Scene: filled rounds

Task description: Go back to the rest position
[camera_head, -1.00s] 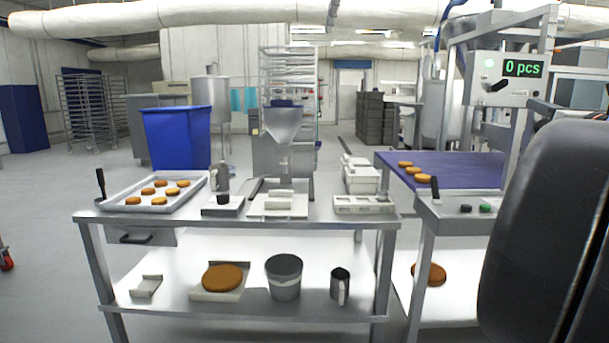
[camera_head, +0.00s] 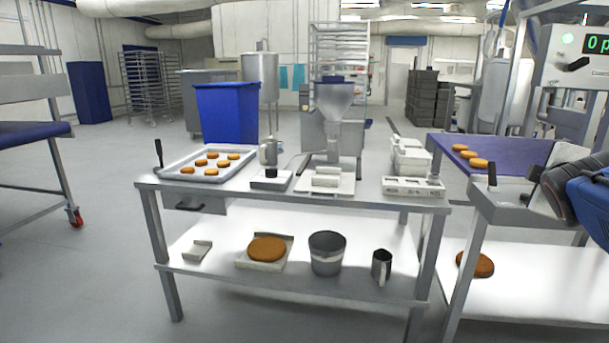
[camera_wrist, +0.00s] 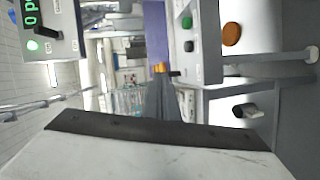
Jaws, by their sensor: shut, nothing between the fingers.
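My gripper (camera_wrist: 160,82) shows in the wrist view as grey fingers close together, pointing away from the camera, with nothing seen between them. Beyond its tips are orange-brown rounds and the purple conveyor belt (camera_wrist: 155,30).
A steel table (camera_head: 300,199) stands ahead with a tray (camera_head: 174,173) of several rounds, a blue bin (camera_head: 226,112) behind it, and a hopper (camera_head: 333,102). A counter box (camera_head: 577,62) stands above the conveyor. A wheeled rack (camera_head: 45,92) is at far left. Floor between is clear.

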